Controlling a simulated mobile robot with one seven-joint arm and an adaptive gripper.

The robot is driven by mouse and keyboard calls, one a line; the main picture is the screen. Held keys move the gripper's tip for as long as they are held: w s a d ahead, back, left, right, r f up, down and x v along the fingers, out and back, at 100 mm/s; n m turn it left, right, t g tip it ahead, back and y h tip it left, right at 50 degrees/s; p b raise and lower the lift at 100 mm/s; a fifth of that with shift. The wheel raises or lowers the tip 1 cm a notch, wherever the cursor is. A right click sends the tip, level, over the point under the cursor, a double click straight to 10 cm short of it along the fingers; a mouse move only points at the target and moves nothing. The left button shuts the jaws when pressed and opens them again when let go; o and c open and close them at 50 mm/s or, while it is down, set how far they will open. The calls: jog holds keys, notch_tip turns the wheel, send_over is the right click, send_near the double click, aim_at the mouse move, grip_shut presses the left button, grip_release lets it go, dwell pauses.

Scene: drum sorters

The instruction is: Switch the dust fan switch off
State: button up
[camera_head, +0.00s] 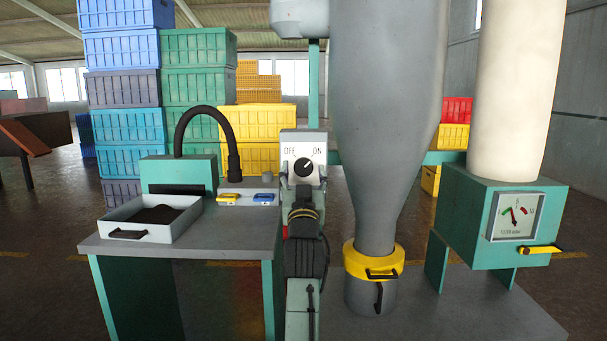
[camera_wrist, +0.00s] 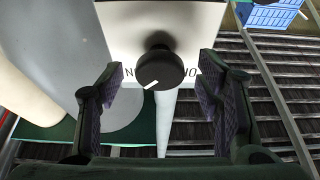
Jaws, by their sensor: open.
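The fan switch is a round black knob (camera_head: 304,168) on a pale panel (camera_head: 289,139) marked OFF at left and ON at right. Its white pointer tilts up and right, toward ON. In the wrist view the lettering is upside down, and the pointer on the knob (camera_wrist: 162,69) aims at the ON side. My gripper (camera_head: 304,184) is just in front of the panel. In the wrist view my gripper (camera_wrist: 161,82) is open, one finger to each side of the knob, with gaps on both sides. I see no contact.
A grey cone-shaped hopper (camera_head: 385,100) with a yellow collar stands right of the panel. A teal box with a gauge (camera_head: 515,214) is farther right. A bench (camera_head: 225,242) with a tray (camera_head: 119,217) and a black hose (camera_head: 207,113) is at left. Stacked crates (camera_head: 124,85) are behind.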

jog(key=shift+c, duration=0.3)
jog(key=c, duration=1.1)
